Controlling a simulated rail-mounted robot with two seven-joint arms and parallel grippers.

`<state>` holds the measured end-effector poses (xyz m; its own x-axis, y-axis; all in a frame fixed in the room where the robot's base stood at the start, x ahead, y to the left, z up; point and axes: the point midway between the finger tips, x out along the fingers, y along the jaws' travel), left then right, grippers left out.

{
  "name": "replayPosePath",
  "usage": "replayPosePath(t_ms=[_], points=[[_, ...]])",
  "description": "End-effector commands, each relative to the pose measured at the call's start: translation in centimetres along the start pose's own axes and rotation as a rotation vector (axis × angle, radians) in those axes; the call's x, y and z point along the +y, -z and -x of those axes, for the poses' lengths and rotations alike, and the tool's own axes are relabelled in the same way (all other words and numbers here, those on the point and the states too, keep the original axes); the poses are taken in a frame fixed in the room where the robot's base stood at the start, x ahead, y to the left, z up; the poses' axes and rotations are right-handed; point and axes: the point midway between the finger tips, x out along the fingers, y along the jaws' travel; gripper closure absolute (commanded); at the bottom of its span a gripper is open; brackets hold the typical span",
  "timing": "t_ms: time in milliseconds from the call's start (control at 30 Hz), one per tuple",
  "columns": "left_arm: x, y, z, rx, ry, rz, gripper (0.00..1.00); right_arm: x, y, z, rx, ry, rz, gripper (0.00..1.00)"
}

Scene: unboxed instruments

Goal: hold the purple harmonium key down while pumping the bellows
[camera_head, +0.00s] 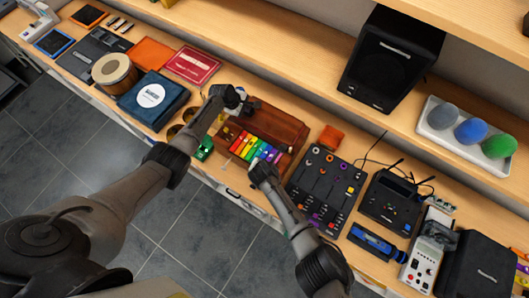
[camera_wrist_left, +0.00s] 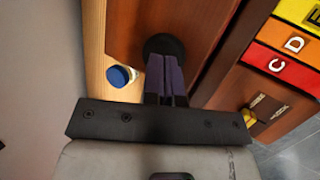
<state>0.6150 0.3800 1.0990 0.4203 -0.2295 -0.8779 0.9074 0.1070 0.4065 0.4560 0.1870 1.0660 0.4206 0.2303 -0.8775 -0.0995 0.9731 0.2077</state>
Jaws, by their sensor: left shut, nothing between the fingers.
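The harmonium (camera_head: 285,127) is a brown wooden box with a row of rainbow keys along its front. The purple key (camera_head: 277,157) is at the right end of the row. My left gripper (camera_head: 240,98) is at the harmonium's back left. In the left wrist view its fingers (camera_wrist_left: 166,75) are shut and empty, at a round black knob (camera_wrist_left: 163,45) on the brown bellows panel (camera_wrist_left: 130,30); I cannot tell whether they touch it. My right gripper (camera_head: 262,166) is over the right-end keys, beside the purple one; its fingers are too small to read.
A black panel with knobs (camera_head: 325,190) stands right of the harmonium. A blue case (camera_head: 153,100) and a drum (camera_head: 114,72) are to the left. A black speaker (camera_head: 390,60) stands behind. A blue-capped object (camera_wrist_left: 121,76) is beside the harmonium in the left wrist view.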

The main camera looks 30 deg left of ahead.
Motion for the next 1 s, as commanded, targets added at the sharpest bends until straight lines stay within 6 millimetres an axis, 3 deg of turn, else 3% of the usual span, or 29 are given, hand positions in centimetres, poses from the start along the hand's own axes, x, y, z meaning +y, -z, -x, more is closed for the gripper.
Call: replayPosePath(t_ms=[233,633,1000], points=[[-0.6,0.3,-1.2,0.0,0.0,0.0,1.0,-0.1,0.0,0.0,0.001,0.001,0.0,1.0],[0.5,-0.3,1.2,0.001,0.0,0.0,1.0,-0.1,0.0,0.0,0.001,0.001,0.0,1.0],[-0.5,0.3,-1.1,-0.001,0.002,0.001,1.0,-0.1,0.0,0.0,0.001,0.001,0.0,1.0]])
